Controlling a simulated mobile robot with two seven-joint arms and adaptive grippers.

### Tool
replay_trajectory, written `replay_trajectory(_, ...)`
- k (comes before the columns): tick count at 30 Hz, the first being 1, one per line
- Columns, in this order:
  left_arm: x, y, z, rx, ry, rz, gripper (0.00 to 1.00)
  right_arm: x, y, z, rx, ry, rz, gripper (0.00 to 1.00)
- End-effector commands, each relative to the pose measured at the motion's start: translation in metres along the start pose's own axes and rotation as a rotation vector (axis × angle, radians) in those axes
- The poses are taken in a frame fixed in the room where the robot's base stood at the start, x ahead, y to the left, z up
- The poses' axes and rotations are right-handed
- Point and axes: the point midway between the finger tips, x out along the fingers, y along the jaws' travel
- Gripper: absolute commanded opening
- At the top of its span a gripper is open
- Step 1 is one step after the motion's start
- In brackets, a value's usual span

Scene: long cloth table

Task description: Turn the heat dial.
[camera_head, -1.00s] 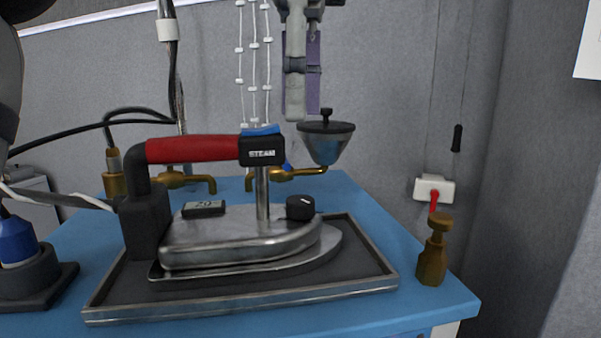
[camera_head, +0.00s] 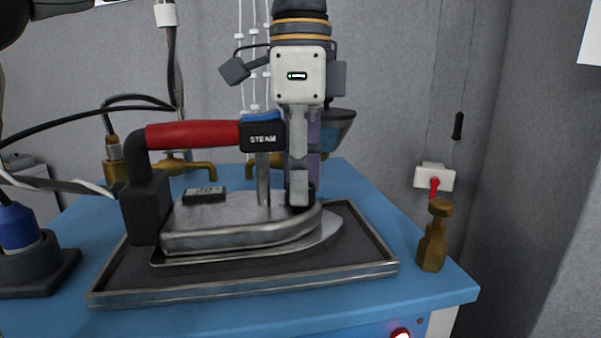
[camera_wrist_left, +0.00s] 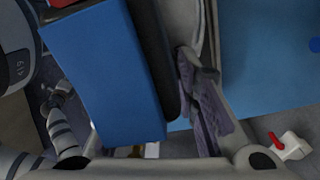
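The iron has a red handle (camera_head: 195,134), a black STEAM block with a blue top (camera_head: 262,133) and a silver body (camera_head: 205,222). The heat dial (camera_head: 313,193) is the black knob on the front of the body; only a sliver shows behind my fingers. My left gripper (camera_head: 299,188) points down at the dial, just right of the STEAM block. Its fingers overlap in the head view, so their gap and any contact are hidden. In the left wrist view the blue top (camera_wrist_left: 100,75) looms close beside a purple finger pad (camera_wrist_left: 202,100). My right gripper is out of view.
The iron rests on a dark, metal-rimmed tray (camera_head: 245,291) on the blue table (camera_head: 400,248). A brass valve (camera_head: 433,237) stands at the right corner. Brass taps (camera_head: 188,167) and a hanging funnel (camera_head: 336,130) are behind. Cables run at the left.

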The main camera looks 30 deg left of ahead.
Motion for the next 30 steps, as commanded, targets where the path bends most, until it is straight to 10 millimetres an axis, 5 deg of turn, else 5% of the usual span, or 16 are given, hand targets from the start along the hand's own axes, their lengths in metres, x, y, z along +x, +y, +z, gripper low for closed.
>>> replay_trajectory(5,-0.0001,-0.0002,0.0,-0.014,-0.001,-0.001,0.0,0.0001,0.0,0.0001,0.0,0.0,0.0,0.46)
replay_trajectory(15,0.0002,-0.0003,0.0001,-0.39,0.008,0.0,0.0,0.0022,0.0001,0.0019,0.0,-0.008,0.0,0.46)
replay_trajectory(23,0.0001,-0.0002,0.0001,-0.402,0.008,0.0,0.0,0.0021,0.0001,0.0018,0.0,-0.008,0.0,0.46)
replay_trajectory(24,0.0001,-0.0002,0.0001,-0.402,0.008,0.0,0.3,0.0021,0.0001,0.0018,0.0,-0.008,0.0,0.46)
replay_trajectory(27,0.0001,-0.0001,0.0001,-0.401,0.007,0.0,0.49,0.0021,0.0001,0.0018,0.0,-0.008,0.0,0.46)
replay_trajectory(30,0.0001,-0.0001,0.0001,-0.401,0.007,0.0,0.49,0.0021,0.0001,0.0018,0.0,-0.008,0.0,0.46)
